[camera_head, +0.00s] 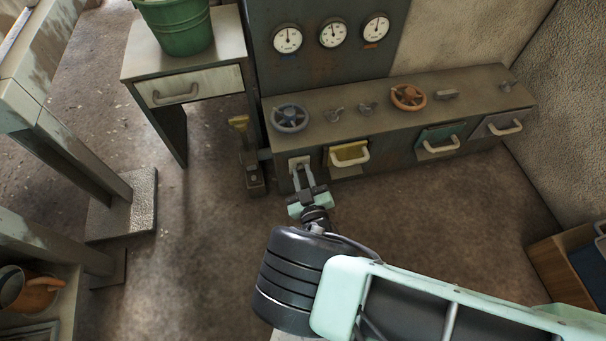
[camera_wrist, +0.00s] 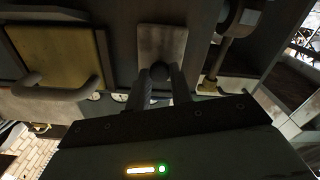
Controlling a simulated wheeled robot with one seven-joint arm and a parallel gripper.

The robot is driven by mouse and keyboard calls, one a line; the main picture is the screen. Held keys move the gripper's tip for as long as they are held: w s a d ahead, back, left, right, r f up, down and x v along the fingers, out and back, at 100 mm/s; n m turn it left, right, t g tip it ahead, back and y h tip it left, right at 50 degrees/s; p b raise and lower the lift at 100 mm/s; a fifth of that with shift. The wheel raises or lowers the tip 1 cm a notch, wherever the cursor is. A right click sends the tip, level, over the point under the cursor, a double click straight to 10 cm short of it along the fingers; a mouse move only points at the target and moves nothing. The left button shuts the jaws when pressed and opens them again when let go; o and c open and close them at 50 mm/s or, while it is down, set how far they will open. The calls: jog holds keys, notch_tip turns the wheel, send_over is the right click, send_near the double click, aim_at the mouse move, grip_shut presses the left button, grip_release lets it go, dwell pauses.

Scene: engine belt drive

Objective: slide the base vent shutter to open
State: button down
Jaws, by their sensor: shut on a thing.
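The base vent shutter (camera_wrist: 162,48) is a pale grey plate low on the front of the dark cabinet. In the head view its plate (camera_head: 298,160) shows at the cabinet's left end, partly hidden by my gripper (camera_head: 302,173). In the wrist view a dark round knob (camera_wrist: 159,71) stands out from the plate. My gripper (camera_wrist: 160,82) has its two fingers on either side of this knob, shut on it. How far the shutter stands open cannot be told.
A yellow drawer (camera_head: 349,153) with a pale handle is just right of my gripper. A lever post (camera_head: 249,160) stands close on the left. The cabinet top (camera_head: 460,85) carries handwheels and small valves. The floor in front is clear.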

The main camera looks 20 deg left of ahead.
notch_tip(320, 180, down, 5)
jog(key=b, duration=0.2)
jog(key=shift+r+b, duration=0.2)
jog(key=shift+b, duration=0.2)
jog(key=c, duration=1.2)
grip_release()
jog(key=shift+c, duration=0.2)
jog(key=shift+s+d, duration=0.1)
